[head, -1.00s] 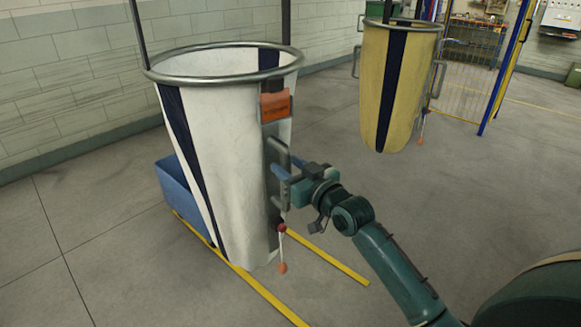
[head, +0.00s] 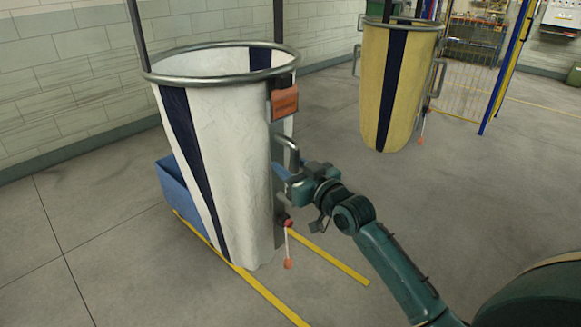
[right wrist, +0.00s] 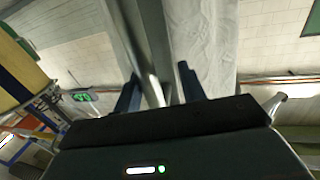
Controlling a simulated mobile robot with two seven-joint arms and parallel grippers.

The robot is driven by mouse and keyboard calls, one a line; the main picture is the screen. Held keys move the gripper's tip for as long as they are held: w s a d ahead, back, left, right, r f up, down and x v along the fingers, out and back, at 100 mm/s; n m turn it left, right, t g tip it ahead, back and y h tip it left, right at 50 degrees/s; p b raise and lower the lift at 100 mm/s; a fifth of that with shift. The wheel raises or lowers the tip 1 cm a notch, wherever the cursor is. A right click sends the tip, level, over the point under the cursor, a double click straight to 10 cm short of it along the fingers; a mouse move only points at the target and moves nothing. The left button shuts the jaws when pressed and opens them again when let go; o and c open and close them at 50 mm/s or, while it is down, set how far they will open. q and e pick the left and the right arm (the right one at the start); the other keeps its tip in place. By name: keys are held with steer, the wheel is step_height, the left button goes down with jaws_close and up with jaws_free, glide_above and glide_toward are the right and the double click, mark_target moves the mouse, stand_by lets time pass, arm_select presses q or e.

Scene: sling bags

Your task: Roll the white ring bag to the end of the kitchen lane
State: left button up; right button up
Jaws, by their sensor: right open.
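The white ring bag (head: 228,135) hangs from a grey metal ring at the left in the head view, with dark blue stripes down its cloth. A grey handle (head: 291,155) is on its right side, below an orange tag (head: 285,102). A cord with a red ball (head: 288,263) hangs below the handle. My right gripper (head: 284,180) is at the handle, open. In the right wrist view its blue fingers (right wrist: 159,88) stand apart, with a grey bar between them; I cannot tell if they touch it. My left gripper is out of view.
A yellow ring bag (head: 400,95) hangs farther back on the right. A blue bin (head: 180,190) stands behind the white bag, by yellow floor lines (head: 335,259). A block wall (head: 60,75) runs along the left. The floor between the bags is open.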

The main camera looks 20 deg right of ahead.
steer(key=shift+s+a, duration=0.15)
steer(key=shift+a, duration=0.05)
steer(key=shift+s+d+f, duration=0.1)
steer(key=shift+s, duration=0.15)
arm_select(q)
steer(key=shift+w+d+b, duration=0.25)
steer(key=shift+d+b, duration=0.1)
steer(key=shift+b, duration=0.55)
arm_select(e)
steer(key=s+d, duration=0.2)
steer(key=s, duration=1)
steer(key=shift+s, duration=0.15)
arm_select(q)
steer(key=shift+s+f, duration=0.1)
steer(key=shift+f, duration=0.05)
arm_select(e)
steer(key=shift+d, duration=0.15)
